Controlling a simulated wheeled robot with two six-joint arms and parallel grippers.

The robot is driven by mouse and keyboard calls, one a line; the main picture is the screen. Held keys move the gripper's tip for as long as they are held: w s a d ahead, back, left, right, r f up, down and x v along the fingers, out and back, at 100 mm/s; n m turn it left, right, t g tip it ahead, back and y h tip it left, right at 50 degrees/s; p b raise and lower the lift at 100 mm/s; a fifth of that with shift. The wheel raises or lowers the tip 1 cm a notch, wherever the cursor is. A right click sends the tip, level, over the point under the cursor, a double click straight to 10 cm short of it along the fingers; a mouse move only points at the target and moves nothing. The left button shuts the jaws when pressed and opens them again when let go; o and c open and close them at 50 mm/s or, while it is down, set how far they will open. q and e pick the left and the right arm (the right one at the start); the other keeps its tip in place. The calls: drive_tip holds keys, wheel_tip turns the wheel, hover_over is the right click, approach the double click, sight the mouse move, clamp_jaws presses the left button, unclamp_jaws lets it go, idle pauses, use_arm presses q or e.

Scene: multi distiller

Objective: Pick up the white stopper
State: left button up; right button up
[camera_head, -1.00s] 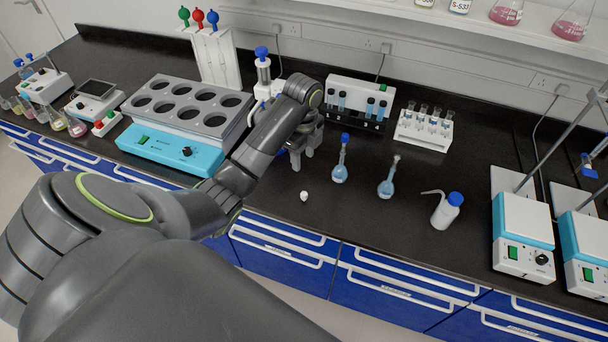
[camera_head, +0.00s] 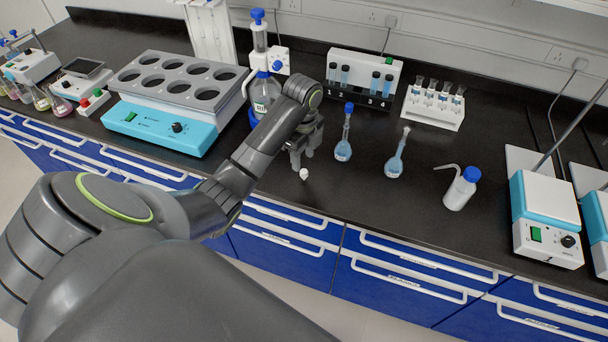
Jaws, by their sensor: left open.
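The white stopper (camera_head: 304,174) is a small white piece on the black bench top, near the front edge. My left gripper (camera_head: 302,160) is open, pointing down just behind and above the stopper. From this view I cannot tell whether the fingertips touch it. A flask with a blue cap (camera_head: 343,148) stands upright to the right of the gripper. A second flask without a blue cap (camera_head: 394,165) stands further right. My right gripper is not in view.
A wash bottle (camera_head: 460,190) and a hotplate stirrer (camera_head: 545,222) stand to the right. A multi-well heating block (camera_head: 160,135) is at left. A dispenser bottle (camera_head: 264,95) stands behind my left arm. Tube racks (camera_head: 433,110) are at the back. The bench front edge is close.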

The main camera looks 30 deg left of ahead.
sight(302, 170)
use_arm(q)
wheel_tip(302, 170, down, 2)
drive_tip(key=shift+f+b, duration=0.1)
drive_tip(key=shift+b, duration=0.45)
drive_tip(key=shift+a+f+p, duration=0.15)
drive_tip(key=shift+f+p, duration=0.15)
drive_tip(key=shift+f, duration=1.9)
clamp_jaws()
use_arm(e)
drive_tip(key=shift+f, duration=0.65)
